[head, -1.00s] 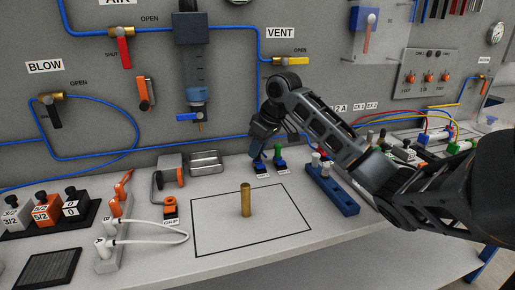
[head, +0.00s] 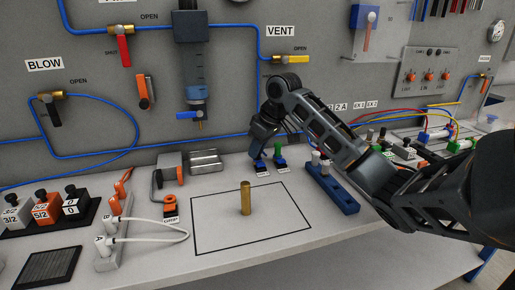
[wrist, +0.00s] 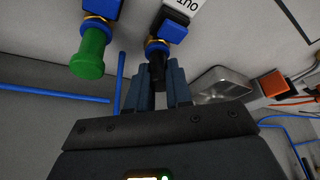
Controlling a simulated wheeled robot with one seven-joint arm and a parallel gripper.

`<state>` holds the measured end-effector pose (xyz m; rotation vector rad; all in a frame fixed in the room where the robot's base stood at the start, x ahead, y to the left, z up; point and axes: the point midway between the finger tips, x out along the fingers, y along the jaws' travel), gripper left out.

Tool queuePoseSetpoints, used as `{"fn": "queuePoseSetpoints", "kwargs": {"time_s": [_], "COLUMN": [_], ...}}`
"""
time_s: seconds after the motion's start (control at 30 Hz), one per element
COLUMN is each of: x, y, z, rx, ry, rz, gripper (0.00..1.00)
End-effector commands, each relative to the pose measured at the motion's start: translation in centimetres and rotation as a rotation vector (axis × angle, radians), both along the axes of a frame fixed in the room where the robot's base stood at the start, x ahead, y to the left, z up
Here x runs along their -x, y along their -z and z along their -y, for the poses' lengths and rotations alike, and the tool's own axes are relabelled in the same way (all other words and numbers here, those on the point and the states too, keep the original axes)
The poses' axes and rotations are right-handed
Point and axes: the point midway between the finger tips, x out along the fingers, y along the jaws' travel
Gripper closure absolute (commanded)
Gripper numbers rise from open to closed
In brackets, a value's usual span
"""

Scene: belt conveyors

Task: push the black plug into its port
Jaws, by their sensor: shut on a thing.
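The black plug (wrist: 157,73) shows in the wrist view between the fingers of my gripper (wrist: 160,82), which is shut on it. The plug's end meets a brass-ringed blue port (wrist: 157,45); I cannot tell how deep it sits. In the head view my gripper (head: 258,157) points down at the back of the bench, and its fingers hide the plug. A green plug (wrist: 90,52) stands in a like blue port (wrist: 102,8) beside it, and this green plug also shows in the head view (head: 279,150).
A blue rack (head: 332,190) with pegs stands right of the ports under my arm. A metal tray (head: 205,160) lies to the left. A brass cylinder (head: 246,198) stands inside a black outlined square in front. Blue tubing (head: 225,139) runs along the wall behind.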

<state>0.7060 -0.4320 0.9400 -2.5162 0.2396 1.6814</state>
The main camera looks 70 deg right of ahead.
Motion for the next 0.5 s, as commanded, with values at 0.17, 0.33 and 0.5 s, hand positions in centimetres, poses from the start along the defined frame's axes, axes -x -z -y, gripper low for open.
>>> {"fn": "queuePoseSetpoints", "kwargs": {"time_s": [0.17, 0.33, 0.5], "x": [0.01, 0.01, 0.01], "y": [0.12, 0.08, 0.05], "z": [-0.04, -0.02, -0.01], "rx": [-0.001, -0.001, 0.000], "ry": [0.000, 0.000, 0.000], "rz": [-0.002, -0.002, -0.001], "gripper": [0.71, 0.54, 0.51]}}
